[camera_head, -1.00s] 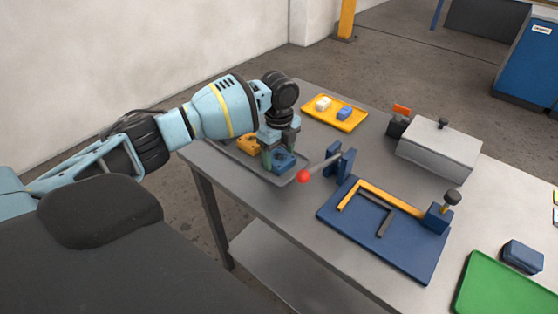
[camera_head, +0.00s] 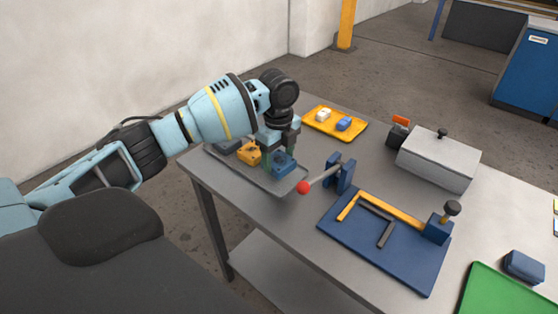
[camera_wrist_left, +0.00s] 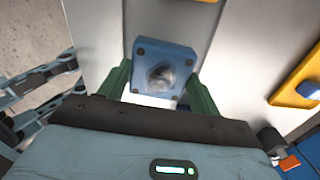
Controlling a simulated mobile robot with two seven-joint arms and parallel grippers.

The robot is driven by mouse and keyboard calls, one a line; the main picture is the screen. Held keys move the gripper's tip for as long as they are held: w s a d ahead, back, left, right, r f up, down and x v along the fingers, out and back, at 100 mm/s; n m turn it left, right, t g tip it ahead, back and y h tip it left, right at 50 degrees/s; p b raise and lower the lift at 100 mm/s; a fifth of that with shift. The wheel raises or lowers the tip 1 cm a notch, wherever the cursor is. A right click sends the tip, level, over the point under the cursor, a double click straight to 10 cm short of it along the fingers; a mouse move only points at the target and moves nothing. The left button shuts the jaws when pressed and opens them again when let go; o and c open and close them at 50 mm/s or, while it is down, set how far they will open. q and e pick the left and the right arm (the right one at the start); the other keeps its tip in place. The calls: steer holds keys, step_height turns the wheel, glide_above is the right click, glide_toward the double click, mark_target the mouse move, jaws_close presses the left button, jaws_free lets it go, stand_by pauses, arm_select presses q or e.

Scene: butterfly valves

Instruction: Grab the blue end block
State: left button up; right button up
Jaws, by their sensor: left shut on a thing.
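The blue end block (camera_head: 284,164) is between the fingers of my left gripper (camera_head: 281,149), which is shut on it. It appears held slightly above the grey tray (camera_head: 291,188) on the left part of the table. In the left wrist view the block (camera_wrist_left: 165,62) shows a blue square face with dark corner holes and a round grey recess. Green fingers (camera_wrist_left: 158,90) flank it there. My right gripper is in no view.
An orange block (camera_head: 249,153) and a dark block (camera_head: 226,146) sit in the grey tray. Beyond are a blue fixture board (camera_head: 350,232), yellow tray (camera_head: 319,128) and grey box (camera_head: 440,158).

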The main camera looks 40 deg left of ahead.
arm_select(q)
steer(key=s+d, duration=0.1)
steer(key=s, duration=0.3)
steer(key=s+d+r+p, duration=0.1)
steer(key=s+d, duration=0.1)
steer(key=s, duration=0.2)
steer(key=s+d, duration=0.2)
steer(key=s, duration=0.3)
steer(key=shift+r, duration=0.15)
steer(key=shift+s+d, duration=0.2)
steer(key=shift+s, duration=0.35)
